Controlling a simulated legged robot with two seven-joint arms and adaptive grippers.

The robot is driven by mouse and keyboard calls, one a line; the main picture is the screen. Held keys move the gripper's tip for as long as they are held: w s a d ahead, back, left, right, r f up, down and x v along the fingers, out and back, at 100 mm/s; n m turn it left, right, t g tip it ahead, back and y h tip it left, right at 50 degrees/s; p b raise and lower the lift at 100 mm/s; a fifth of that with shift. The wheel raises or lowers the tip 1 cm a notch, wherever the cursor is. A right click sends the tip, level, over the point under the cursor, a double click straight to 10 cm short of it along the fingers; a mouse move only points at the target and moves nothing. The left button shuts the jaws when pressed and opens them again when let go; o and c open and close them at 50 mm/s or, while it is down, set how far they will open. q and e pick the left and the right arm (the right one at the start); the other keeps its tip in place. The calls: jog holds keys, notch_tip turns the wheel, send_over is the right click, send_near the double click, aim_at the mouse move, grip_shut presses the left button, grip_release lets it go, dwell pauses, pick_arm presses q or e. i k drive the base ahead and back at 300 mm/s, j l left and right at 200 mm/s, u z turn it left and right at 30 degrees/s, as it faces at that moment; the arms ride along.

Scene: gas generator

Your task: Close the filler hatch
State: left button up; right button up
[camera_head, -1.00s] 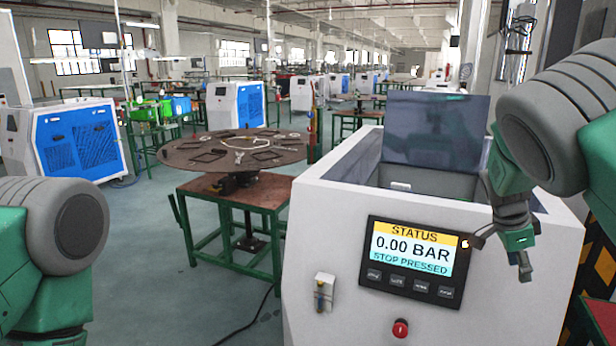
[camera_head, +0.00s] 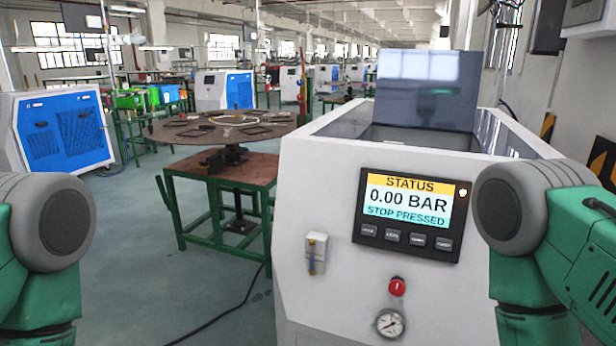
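The filler hatch lid (camera_head: 428,90) is a dark glossy panel standing upright, open, at the back of the opening in the white generator's top. The opening (camera_head: 425,138) shows in front of it, and its inside is mostly hidden from this angle. The white generator housing (camera_head: 320,190) stands at centre right. Its screen (camera_head: 408,205) reads STATUS, 0.00 BAR, STOP PRESSED. My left arm shows at the lower left and my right arm at the lower right, in front of the housing's right side. Neither gripper is in view.
A red button (camera_head: 397,286) and a pressure gauge (camera_head: 390,323) sit on the generator's front, with a small latch-like fitting (camera_head: 316,252) to their left. A round dark table (camera_head: 222,130) on a green frame stands left of the generator. Open floor (camera_head: 130,250) lies at the left.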

aim_at(436, 89)
jog(key=i+j+u, duration=0.55)
jog(key=j+u, duration=0.15)
jog(key=j, duration=0.15)
jog(key=i+j+u, duration=0.55)
jog(key=i, duration=0.45)
jog(key=i+l+z, duration=0.1)
jog(key=i+z, duration=0.85)
jog(key=i+j+z, duration=0.15)
jog(key=i+z, duration=0.2)
jog(key=z, duration=0.15)
jog(key=i+z, duration=0.2)
jog(key=z, duration=0.25)
jog(key=i+j+z, duration=0.1)
jog(key=z, duration=0.3)
jog(key=i+j+z, duration=0.2)
jog(key=z, duration=0.25)
jog(key=i+j+z, duration=0.25)
jog(key=z, duration=0.2)
jog(key=i+j+z, duration=0.15)
jog(key=z, duration=0.3)
jog(key=j, duration=0.1)
